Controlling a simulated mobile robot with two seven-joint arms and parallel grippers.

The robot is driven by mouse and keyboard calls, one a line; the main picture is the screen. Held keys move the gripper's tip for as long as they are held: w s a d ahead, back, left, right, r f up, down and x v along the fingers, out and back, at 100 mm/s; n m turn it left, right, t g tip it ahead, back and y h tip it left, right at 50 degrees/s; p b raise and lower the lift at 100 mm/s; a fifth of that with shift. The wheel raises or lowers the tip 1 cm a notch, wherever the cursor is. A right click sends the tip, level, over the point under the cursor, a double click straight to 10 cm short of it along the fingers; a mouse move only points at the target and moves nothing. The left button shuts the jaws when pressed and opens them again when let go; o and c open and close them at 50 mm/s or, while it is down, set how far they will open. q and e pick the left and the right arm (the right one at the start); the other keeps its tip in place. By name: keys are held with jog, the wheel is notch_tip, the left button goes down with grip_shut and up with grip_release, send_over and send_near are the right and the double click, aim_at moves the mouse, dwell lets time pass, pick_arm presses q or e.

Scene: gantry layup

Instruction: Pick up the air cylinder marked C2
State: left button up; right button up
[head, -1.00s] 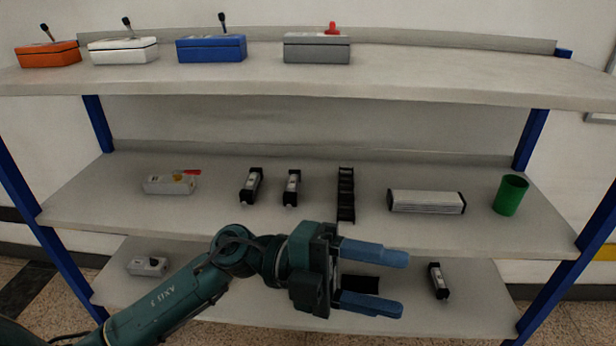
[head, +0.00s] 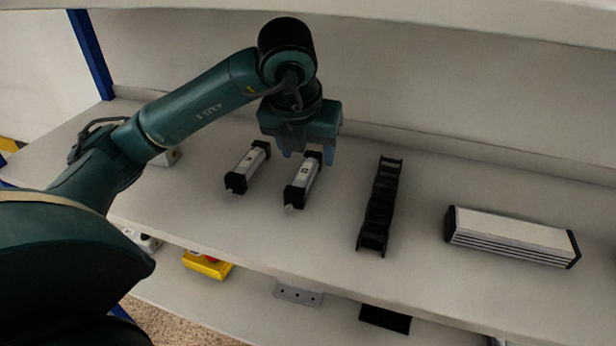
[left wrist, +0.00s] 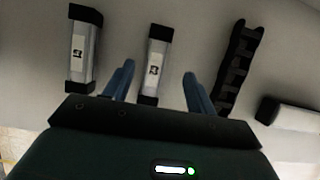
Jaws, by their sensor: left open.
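Two silver air cylinders with black end caps lie on the middle shelf: a left one (head: 248,168) and a right one (head: 303,181). Each bears a small label, too small to read for certain. In the left wrist view the left cylinder (left wrist: 83,52) lies outside my fingers and the right cylinder (left wrist: 154,68) shows between them. My left gripper (head: 307,156) is open and points down at the far end of the right cylinder. Its blue fingers also show in the left wrist view (left wrist: 158,86). I cannot tell whether they touch it. My right gripper is out of view.
A black cable chain (head: 379,205) lies right of the cylinders, and a silver ribbed block (head: 512,238) lies farther right. A yellow item (head: 207,265) and a grey plate (head: 298,292) are on the shelf below. The upper shelf (head: 480,22) overhangs.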

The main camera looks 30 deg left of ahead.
aim_at(306, 168)
pick_arm(q)
jog(key=x, duration=0.3)
jog(key=b+x, duration=0.1)
jog(key=shift+s+a+f, duration=0.2)
jog(key=shift+a+f, duration=0.15)
jog(key=shift+f, duration=0.1)
jog(key=shift+w+f, duration=0.15)
jog(key=shift+f, duration=0.05)
jog(key=shift+f+b, duration=0.25)
jog(key=shift+b, duration=0.1)
jog(key=shift+c, duration=0.3)
grip_shut()
dwell(0.3)
